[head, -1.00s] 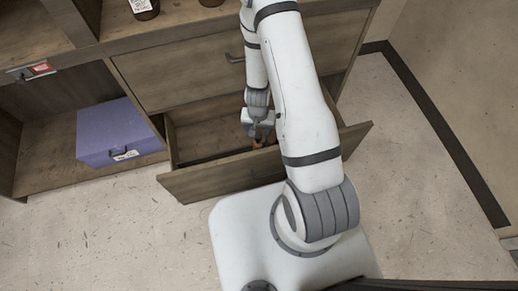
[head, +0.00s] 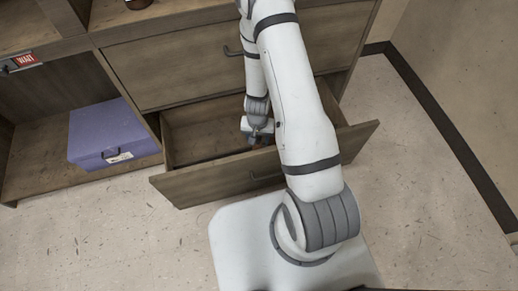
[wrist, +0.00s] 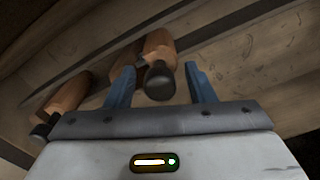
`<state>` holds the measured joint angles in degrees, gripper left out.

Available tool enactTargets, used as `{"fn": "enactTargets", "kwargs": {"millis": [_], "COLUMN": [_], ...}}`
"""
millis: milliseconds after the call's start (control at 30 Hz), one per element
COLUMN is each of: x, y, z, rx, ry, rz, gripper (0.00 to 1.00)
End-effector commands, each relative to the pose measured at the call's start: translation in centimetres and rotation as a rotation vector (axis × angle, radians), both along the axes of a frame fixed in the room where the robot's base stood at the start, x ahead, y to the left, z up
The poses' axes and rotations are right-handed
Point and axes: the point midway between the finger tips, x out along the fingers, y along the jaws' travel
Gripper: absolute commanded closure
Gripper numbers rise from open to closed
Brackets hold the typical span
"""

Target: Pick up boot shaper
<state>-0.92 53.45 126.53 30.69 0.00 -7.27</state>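My gripper (head: 257,132) is down inside the open lower drawer in the head view. In the wrist view its two blue fingers (wrist: 158,70) are open and spread apart. A boot shaper, wooden brown with a dark rounded end (wrist: 159,48), shows between and just beyond the fingers; I cannot tell whether they touch it. A second wooden shaper (wrist: 68,95) with a dark end lies to the left, outside the left finger. Another brown wooden part shows behind the left finger. In the head view my arm and the drawer front hide the shapers.
The drawer (head: 205,184) is pulled out, and its front board stands close to my gripper. A purple box (head: 108,135) sits on the low shelf to the left. A closed drawer (head: 180,65) is above. The floor to the right is clear.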

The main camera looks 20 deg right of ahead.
Motion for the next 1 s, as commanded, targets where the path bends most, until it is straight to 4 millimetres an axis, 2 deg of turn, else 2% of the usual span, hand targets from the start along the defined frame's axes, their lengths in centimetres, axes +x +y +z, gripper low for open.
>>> {"fn": "enactTargets", "kwargs": {"millis": [67,600,1000], "x": [-0.01,-0.02,0.0], "y": [0.01,0.04,0.05], "z": [0.01,0.0,0.03], "rx": [0.0,0.0,0.0], "ry": [0.0,0.0,0.0], "rz": [0.0,0.001,0.001], "gripper": [0.57,1.0,1.0]}}
